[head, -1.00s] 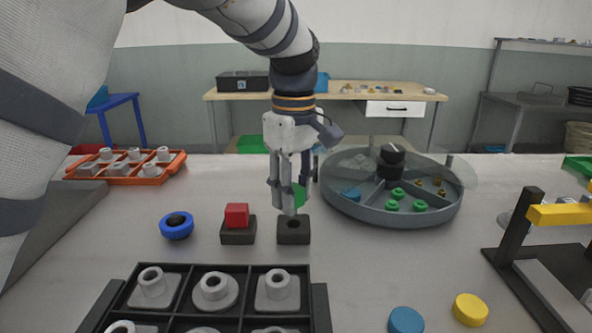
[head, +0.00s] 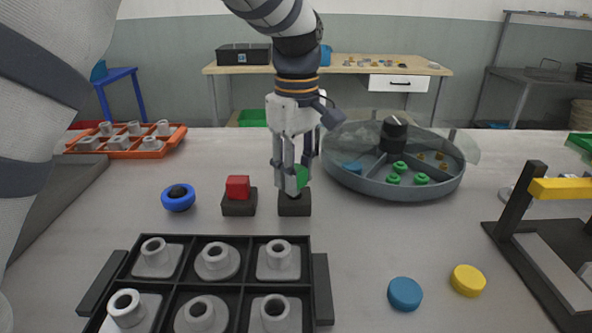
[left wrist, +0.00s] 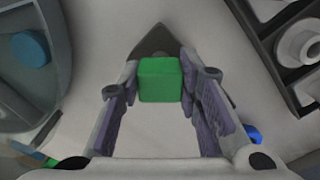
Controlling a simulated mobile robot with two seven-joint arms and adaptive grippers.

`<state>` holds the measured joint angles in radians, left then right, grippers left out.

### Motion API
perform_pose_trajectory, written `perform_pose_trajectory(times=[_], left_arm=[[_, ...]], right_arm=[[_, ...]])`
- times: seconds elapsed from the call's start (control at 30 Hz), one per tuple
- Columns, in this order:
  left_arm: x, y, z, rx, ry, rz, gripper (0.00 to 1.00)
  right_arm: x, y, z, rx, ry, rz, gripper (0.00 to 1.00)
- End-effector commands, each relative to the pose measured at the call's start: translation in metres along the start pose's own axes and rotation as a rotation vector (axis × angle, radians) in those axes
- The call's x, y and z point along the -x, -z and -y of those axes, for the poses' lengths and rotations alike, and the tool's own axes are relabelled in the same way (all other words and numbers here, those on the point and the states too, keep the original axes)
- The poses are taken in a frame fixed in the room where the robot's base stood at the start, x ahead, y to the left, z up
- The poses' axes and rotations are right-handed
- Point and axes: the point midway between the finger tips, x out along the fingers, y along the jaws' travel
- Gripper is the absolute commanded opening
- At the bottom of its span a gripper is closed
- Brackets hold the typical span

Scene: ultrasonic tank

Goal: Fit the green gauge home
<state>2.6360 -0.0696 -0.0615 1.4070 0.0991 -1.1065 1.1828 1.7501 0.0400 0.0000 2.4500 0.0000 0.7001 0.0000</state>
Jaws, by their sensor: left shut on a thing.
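The green gauge (head: 302,176) is a small green block, held between the fingers of my left gripper (head: 292,186). In the left wrist view the gauge (left wrist: 160,80) sits between both fingertips. A black socket block (head: 294,207) stands on the table directly below. The gauge and fingertips are at or just above its top, and I cannot tell whether the gauge is in its opening. In the left wrist view part of the black block (left wrist: 155,42) shows behind the gauge. My right gripper is not in view.
Left of it stand a black block (head: 239,208) with a red piece (head: 237,187) and a blue ring (head: 178,198). A round grey divided tray (head: 380,190) is close on the right. A black tray (head: 205,242) of grey parts lies in front. Blue (head: 405,293) and yellow discs (head: 468,280) lie front right.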

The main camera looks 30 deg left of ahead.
Motion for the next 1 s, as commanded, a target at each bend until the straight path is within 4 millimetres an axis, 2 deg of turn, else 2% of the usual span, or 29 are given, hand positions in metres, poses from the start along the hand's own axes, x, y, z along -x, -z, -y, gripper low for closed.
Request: perform_pose_trajectory(times=[1.0], left_arm=[[-0.013, 0.0, 0.0, 0.0, 0.0, 0.0, 0.03]], right_arm=[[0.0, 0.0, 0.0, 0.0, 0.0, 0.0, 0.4]])
